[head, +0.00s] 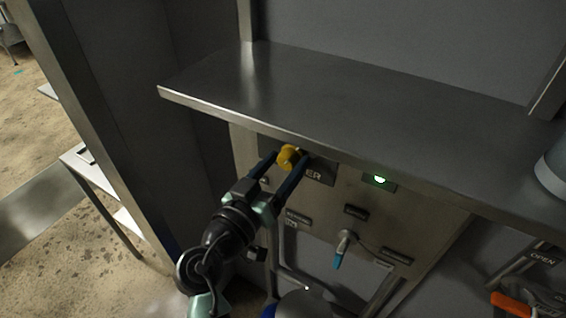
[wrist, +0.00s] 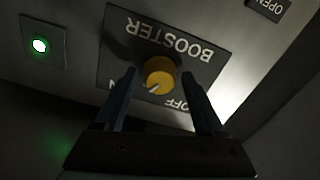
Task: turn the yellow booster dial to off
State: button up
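The yellow booster dial (head: 289,157) is on the panel under the steel shelf. In the wrist view the dial (wrist: 159,75) sits on a dark BOOSTER plate (wrist: 190,47), which appears upside down. Its pale pointer mark points down and slightly left in that view, between the OFF label and a partly hidden label ending in N. My gripper (head: 284,172) is open, with one finger on each side of the dial. In the wrist view the fingers show gaps to the dial; I cannot tell whether the tips reach past its face.
A green lamp (head: 380,180) glows on the panel to the right of the dial. The steel shelf (head: 350,105) juts out just above my gripper. A blue-tipped lever (head: 341,247) and an orange handle (head: 511,304) are lower right.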

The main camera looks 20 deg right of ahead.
grip_shut()
jog(key=shift+n, duration=0.3)
jog(key=n, duration=0.5)
jog(key=n+p, duration=0.2)
jog(key=n, duration=0.4)
dwell(0.4)
jog(key=shift+n, duration=0.3)
jog(key=shift+o, duration=0.9)
grip_release()
